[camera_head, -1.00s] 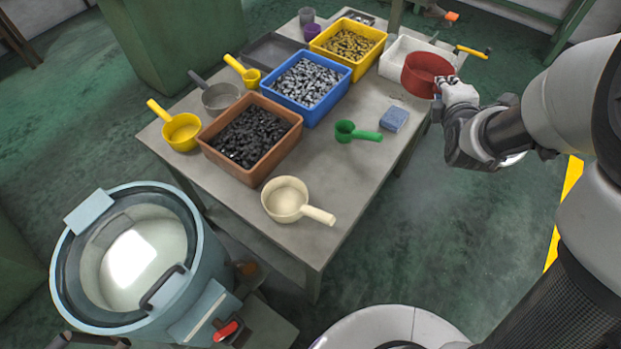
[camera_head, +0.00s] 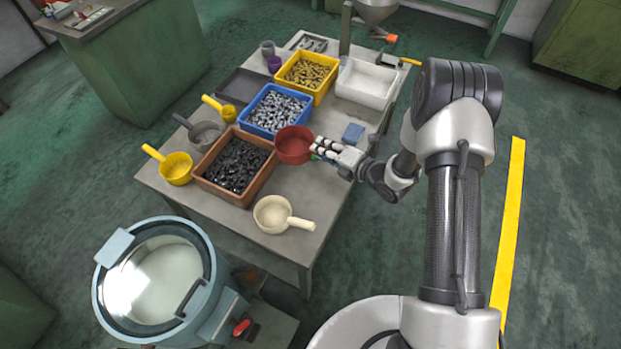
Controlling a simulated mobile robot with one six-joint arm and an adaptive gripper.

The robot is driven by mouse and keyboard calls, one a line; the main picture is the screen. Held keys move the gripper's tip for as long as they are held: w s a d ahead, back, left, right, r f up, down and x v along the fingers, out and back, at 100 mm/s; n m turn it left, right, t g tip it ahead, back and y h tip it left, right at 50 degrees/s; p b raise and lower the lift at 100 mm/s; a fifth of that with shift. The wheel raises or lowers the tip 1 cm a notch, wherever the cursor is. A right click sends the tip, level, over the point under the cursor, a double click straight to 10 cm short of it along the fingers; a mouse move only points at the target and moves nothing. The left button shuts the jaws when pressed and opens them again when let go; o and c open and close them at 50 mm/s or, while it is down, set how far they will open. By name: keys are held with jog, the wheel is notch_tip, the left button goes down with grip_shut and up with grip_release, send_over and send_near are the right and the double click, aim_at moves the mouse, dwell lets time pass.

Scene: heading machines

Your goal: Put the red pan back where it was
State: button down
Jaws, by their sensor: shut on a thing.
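The red pan (camera_head: 294,146) is over the table, just right of the brown bin of black parts and in front of the blue bin. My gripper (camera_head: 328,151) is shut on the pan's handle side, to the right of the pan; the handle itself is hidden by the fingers. The pan looks roughly level. I cannot tell whether its bottom touches the table. The green scoop is almost wholly hidden behind my gripper and the pan.
The cream pan (camera_head: 272,214) stands in front of the red pan. The brown bin (camera_head: 222,191), blue bin (camera_head: 250,128), yellow bin (camera_head: 318,98) and white tray (camera_head: 362,97) crowd the table (camera_head: 316,185). A blue sponge (camera_head: 353,133) lies right. Bare tabletop shows between the cream pan and my gripper.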

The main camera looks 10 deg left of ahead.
notch_tip(320, 180, down, 18)
jog(key=b, duration=0.2)
jog(key=shift+r+b, duration=0.15)
jog(key=shift+b, duration=0.25)
jog(key=c, duration=1.4)
grip_release()
